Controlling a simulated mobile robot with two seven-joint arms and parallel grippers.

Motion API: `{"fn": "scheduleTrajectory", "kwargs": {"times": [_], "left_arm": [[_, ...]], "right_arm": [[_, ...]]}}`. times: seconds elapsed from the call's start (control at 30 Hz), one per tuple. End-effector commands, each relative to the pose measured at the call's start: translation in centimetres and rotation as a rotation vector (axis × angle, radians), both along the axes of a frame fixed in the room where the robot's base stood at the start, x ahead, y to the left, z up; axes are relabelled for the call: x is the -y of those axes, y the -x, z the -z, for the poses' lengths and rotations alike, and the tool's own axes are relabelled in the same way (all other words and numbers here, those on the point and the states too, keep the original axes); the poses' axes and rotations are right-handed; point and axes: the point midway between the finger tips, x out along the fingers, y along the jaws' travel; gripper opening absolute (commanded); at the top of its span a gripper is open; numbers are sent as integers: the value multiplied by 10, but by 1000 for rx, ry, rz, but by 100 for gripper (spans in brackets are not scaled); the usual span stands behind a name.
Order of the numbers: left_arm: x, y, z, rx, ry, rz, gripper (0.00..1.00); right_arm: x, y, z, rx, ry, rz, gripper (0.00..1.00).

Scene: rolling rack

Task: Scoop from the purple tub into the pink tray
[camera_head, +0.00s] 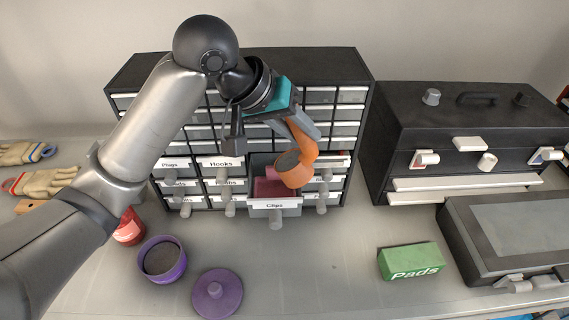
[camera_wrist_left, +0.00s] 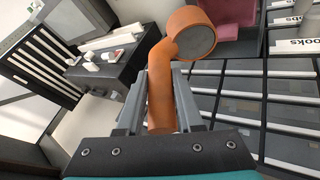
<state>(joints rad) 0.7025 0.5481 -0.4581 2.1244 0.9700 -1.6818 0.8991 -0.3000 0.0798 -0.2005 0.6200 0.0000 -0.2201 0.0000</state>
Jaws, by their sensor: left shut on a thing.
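My left gripper (camera_head: 291,118) is shut on the handle of an orange scoop (camera_head: 302,141) in front of the drawer cabinet. The scoop also shows in the left wrist view (camera_wrist_left: 160,95), with its round cup at the far end. The cup has a grey face; I cannot tell whether that is a load or the bare inside. The cup is over or beside the pink tray (camera_head: 268,188), which sits in the pulled-out Clips drawer and is partly hidden. The open purple tub (camera_head: 181,265) stands on the table at lower left, with dark grey contents. My right gripper is out of view.
A purple lid (camera_head: 216,297) lies beside the tub, and a red container (camera_head: 130,229) stands behind it. The drawer cabinet (camera_head: 355,75) is at the back. A green Pads box (camera_head: 409,261) and a black toolbox (camera_head: 455,110) are right. The front middle table is clear.

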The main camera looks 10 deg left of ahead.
Motion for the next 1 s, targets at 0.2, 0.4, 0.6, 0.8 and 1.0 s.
{"fn": "scheduleTrajectory", "kwargs": {"times": [0.2, 0.4, 0.6, 0.8, 1.0], "left_arm": [[0, 0, 0, 0, 0, 0, 0], [0, 0, 0, 0, -1, 0, 0], [0, 0, 5, -1, -1, -1, 0], [0, 0, 8, -1, -1, -1, 0], [-1, 0, 7, -1, 3, -1, 0]], "right_arm": [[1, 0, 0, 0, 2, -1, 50], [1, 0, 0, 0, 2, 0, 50], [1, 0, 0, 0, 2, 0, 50], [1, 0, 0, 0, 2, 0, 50], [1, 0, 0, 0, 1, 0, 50]]}}
